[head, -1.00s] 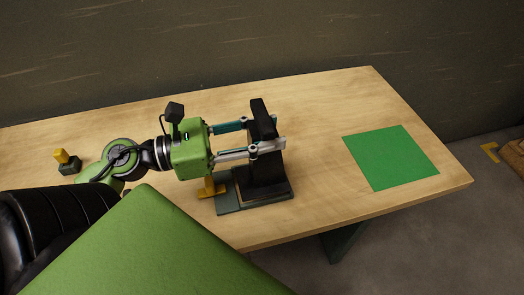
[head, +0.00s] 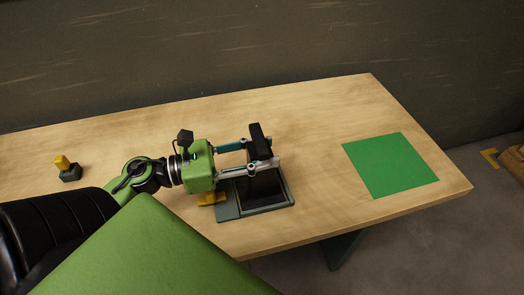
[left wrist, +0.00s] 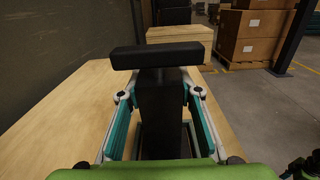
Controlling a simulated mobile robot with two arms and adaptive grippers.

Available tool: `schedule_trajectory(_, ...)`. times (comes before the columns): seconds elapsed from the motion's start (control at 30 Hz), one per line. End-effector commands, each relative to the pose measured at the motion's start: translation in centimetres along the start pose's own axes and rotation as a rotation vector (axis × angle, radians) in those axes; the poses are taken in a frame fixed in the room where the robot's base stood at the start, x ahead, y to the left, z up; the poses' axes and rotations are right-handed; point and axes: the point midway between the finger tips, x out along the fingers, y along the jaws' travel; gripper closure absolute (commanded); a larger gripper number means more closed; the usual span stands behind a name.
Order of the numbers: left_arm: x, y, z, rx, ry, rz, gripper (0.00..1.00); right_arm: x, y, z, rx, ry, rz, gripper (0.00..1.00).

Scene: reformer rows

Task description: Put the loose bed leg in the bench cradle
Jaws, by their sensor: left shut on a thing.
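The loose bed leg (head: 262,184) is black, with a wider black bar across its top. It stands about upright. My left gripper (head: 260,151) is shut on the leg's upper part, with one finger on each side. The left wrist view shows the leg (left wrist: 161,120) between the two fingers (left wrist: 160,95). The bench cradle (head: 228,205) is a dark grey-green tray with a yellow part at its left. The leg's lower end is down within the cradle's rim; whether it touches the floor is hidden.
A green square mat (head: 390,165) lies at the bench's right. A small dark block with a yellow knob (head: 65,166) stands at the far left. The wooden bench (head: 320,125) is clear between cradle and mat. Cardboard boxes (left wrist: 250,38) stand beyond.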

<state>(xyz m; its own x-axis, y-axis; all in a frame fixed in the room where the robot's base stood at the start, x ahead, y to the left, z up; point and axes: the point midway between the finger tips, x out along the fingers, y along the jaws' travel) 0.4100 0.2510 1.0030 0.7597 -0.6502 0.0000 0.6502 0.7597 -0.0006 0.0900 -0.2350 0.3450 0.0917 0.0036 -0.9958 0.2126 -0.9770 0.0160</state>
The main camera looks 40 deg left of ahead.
Motion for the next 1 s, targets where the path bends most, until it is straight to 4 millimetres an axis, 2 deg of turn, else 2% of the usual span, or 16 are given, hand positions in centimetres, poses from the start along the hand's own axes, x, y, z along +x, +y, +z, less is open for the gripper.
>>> schedule_trajectory(0.03, 0.0, 0.0, -0.1, 0.001, -0.004, 0.000, 1.00, 0.3, 0.0, 0.0, 0.000, 0.001, 0.000, 0.60)
schedule_trajectory(0.07, 0.0, 0.0, -0.2, 0.000, 0.000, 0.000, 0.63, 0.2, 0.0, 0.0, 0.000, 0.001, 0.000, 0.60)
schedule_trajectory(0.1, 0.0, 0.0, -0.1, 0.000, 0.000, 0.000, 0.52, 0.1, 0.0, -0.1, 0.000, 0.001, 0.000, 0.60)
schedule_trajectory(0.67, -0.1, 0.0, 0.1, -0.001, 0.001, 0.000, 0.51, -0.1, 0.0, -0.1, 0.000, 0.000, -0.001, 0.60)
schedule_trajectory(0.87, -2.7, 0.0, -0.4, -0.003, 0.003, 0.004, 0.51, 1.1, -0.1, 0.0, 0.000, 0.000, -0.001, 0.60)
schedule_trajectory(1.0, -5.5, 0.1, -0.4, -0.002, 0.003, 0.005, 0.51, 2.0, -0.1, 0.1, 0.000, 0.000, 0.000, 0.60)
